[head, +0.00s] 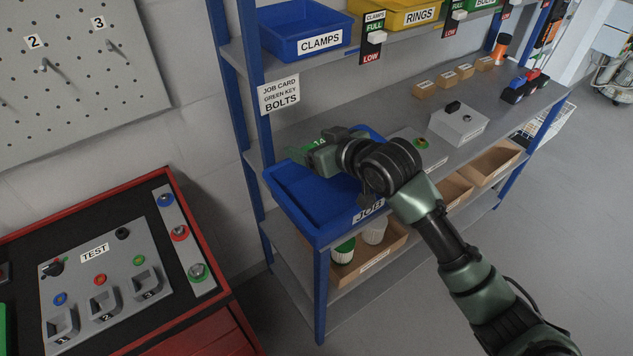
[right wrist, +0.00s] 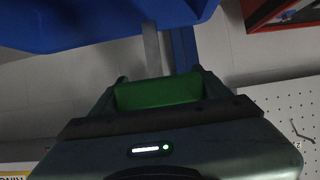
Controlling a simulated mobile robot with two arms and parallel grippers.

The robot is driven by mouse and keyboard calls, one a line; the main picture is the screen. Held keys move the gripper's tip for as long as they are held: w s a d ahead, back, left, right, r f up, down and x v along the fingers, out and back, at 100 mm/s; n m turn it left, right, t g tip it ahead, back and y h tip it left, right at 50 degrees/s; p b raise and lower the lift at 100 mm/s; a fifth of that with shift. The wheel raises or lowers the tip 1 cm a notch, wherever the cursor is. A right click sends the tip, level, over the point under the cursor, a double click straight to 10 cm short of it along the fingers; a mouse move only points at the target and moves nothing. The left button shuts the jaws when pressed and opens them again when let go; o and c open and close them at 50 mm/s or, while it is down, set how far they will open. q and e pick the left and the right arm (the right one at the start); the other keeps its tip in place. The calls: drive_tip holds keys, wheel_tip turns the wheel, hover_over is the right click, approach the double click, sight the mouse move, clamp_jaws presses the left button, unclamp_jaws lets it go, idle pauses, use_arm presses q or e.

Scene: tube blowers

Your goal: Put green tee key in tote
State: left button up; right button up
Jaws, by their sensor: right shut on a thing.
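The green tee key shows in the right wrist view as a green handle (right wrist: 158,93) between my fingers, with a grey shaft (right wrist: 152,48) reaching away from it. In the head view, a bit of its green (head: 317,142) shows at my right gripper (head: 303,151). My right gripper is shut on the key and is over the back part of the blue tote marked JOB (head: 325,232). The tote sits on the shelf and its visible floor is empty. Its blue wall (right wrist: 100,30) also fills the top left of the right wrist view. My left gripper is out of view.
A blue shelf post (head: 250,100) with a job card (head: 279,95) reading GREEN KEY, BOLTS stands at the tote's left. The CLAMPS bin (head: 305,35) sits above. A grey box (head: 458,122) is to the right. A red bench (head: 115,260) is at left.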

wheel_tip(320, 180, down, 11)
drive_tip(key=shift+f, duration=0.2)
drive_tip(key=shift+f, duration=0.1)
drive_tip(key=o, duration=1.5)
drive_tip(key=v, duration=1.2)
drive_tip(key=shift+a, duration=0.1)
